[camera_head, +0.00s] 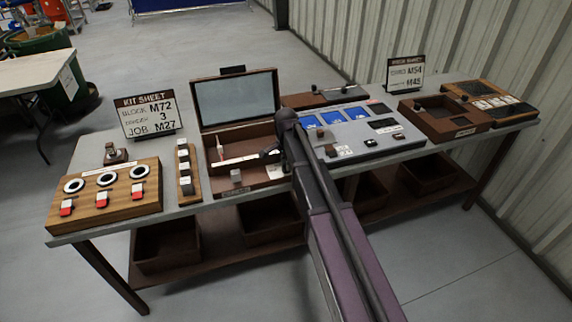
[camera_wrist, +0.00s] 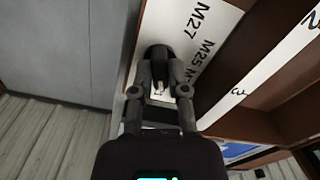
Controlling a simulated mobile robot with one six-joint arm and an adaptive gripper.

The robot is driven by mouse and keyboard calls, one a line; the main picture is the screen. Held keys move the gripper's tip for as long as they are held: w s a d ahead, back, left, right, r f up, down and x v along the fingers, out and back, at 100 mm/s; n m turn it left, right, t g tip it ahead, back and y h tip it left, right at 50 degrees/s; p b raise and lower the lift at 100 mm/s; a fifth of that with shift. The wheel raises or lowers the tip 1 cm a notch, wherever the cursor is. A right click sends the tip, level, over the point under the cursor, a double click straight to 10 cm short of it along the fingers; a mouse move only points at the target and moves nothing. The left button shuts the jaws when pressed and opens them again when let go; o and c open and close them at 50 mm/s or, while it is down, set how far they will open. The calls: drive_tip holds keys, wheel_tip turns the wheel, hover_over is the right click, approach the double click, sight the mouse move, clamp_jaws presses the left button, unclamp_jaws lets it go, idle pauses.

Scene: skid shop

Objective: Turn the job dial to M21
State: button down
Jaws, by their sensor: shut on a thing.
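The job dial (camera_wrist: 158,60) is a dark round knob on a white plate (camera_wrist: 222,30) in the wrist view. My gripper (camera_wrist: 162,88) is shut on the dial, one finger on each side. The dial's pointer and its setting cannot be made out. In the head view my gripper (camera_head: 268,153) reaches to the right side of the open wooden case (camera_head: 232,188), and my arm hides most of the dial there. The kit sheet (camera_head: 149,115) reads block M72, drawer 3, job M27.
The case's raised lid (camera_head: 236,98) stands behind my gripper. A grey panel with blue screens (camera_head: 352,132) is close on the right. A wooden box with dials and red switches (camera_head: 104,196) is at the left. A second sign (camera_head: 405,74) stands at the back right.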

drive_tip(key=shift+s, duration=0.1)
drive_tip(key=c, duration=0.6)
unclamp_jaws()
drive_tip(key=shift+c, duration=0.2)
drive_tip(key=shift+n, duration=0.3)
